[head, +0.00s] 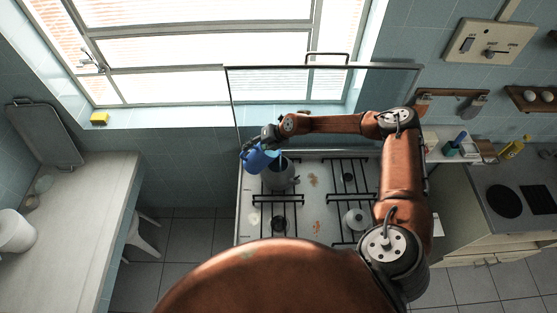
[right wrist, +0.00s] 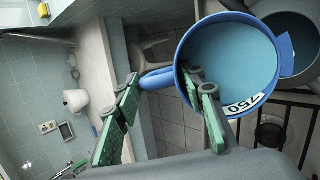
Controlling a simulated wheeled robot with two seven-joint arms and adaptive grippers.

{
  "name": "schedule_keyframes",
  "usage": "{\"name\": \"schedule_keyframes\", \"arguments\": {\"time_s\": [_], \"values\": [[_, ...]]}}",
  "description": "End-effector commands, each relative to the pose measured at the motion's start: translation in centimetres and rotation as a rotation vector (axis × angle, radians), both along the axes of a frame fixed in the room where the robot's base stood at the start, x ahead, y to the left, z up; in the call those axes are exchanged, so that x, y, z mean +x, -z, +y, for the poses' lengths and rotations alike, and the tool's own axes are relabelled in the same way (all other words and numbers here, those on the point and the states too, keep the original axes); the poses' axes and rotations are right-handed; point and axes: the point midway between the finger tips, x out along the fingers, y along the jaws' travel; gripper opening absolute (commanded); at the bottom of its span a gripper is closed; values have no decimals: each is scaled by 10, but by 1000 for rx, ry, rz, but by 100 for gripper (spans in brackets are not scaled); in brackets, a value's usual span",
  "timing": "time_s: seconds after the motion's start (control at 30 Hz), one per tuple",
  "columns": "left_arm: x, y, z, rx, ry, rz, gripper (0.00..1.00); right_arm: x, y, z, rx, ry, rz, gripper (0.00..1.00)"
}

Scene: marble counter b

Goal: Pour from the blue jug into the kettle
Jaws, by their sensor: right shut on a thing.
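The blue jug (head: 256,160) is held above the left side of the stove, tilted with its mouth toward the kettle. The grey kettle (head: 283,178) stands on the back left burner, just right of and below the jug. It shows partly behind the jug in the wrist view (right wrist: 309,65). My left gripper is out of view.
A marble counter (head: 85,215) lies left, across a floor gap.

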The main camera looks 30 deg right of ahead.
Motion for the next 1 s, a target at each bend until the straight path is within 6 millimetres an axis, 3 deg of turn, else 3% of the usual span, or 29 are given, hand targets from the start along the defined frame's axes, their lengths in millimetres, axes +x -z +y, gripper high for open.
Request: {"name": "schedule_keyframes", "arguments": {"time_s": [1.0], "values": [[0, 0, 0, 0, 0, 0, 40, 1, -2, -2, 28, 3, -12, 0]]}}
